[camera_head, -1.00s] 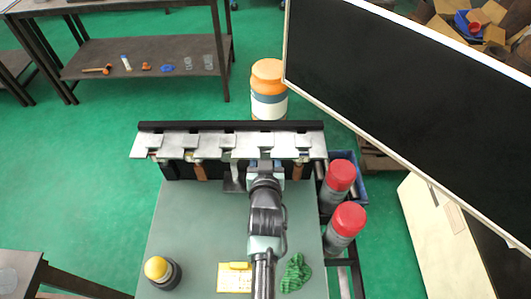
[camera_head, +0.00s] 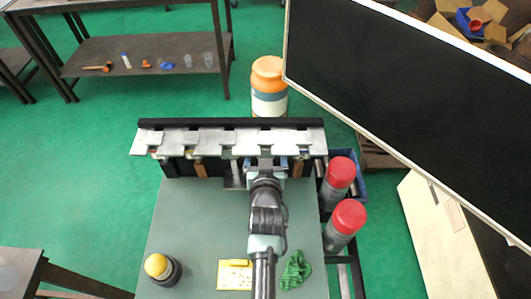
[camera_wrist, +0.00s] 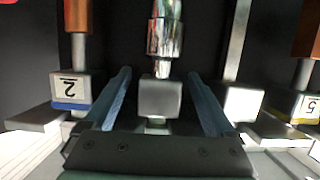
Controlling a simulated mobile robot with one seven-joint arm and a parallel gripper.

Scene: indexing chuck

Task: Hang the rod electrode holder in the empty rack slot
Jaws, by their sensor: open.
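The rack (camera_head: 215,138) is a pale metal strip with notched slots under a black bar, at the back of the green-grey bench. My gripper (camera_head: 265,170) is at its front, right of the middle. In the wrist view my gripper (camera_wrist: 163,95) is open, one finger on each side of a grey block (camera_wrist: 160,98). A shiny chrome rod (camera_wrist: 164,35), perhaps the rod electrode holder, is in line with that block. A gap shows between block and fingers. I cannot tell whether the block is fully seated in its slot, or which slot is empty.
Beside my fingers are a copper-handled holder with tag 2 (camera_wrist: 70,88), a grey bar (camera_wrist: 237,45) and a tag 5 block (camera_wrist: 300,104). Two red-capped bottles (camera_head: 340,172) stand right of the bench. A yellow-topped container (camera_head: 158,268) and green cloth (camera_head: 296,270) lie in front.

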